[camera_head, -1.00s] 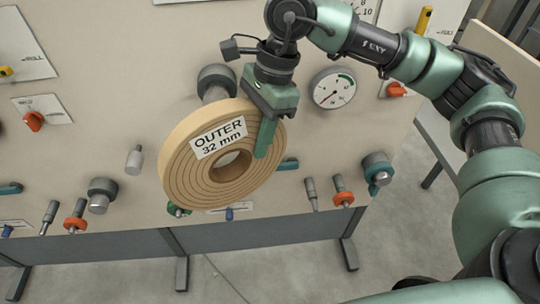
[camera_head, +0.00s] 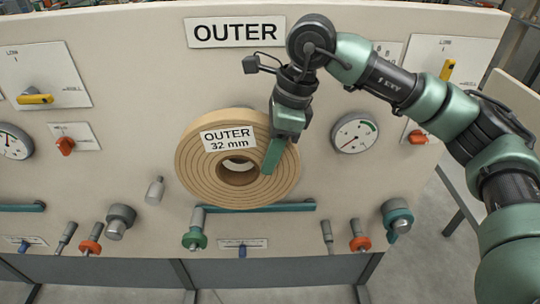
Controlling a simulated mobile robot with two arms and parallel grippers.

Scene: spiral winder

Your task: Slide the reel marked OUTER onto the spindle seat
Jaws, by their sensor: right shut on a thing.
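The tan reel (camera_head: 202,178) carries a white label reading "OUTER 32 mm" and faces me in front of the panel. My right gripper (camera_head: 274,152) is shut on the reel's upper right part, with one green finger across its front face. The reel's centre hole shows a pale patch in its upper part. The grey spindle seat is hidden behind the reel, and I cannot tell whether the reel is around it or only in front of it. My left gripper is not in view.
The beige panel (camera_head: 340,200) has an "OUTER" sign (camera_head: 235,32) above the reel. A teal bar (camera_head: 270,207) runs just under the reel. A gauge (camera_head: 354,133) is right of the gripper, and several knobs line the lower edge.

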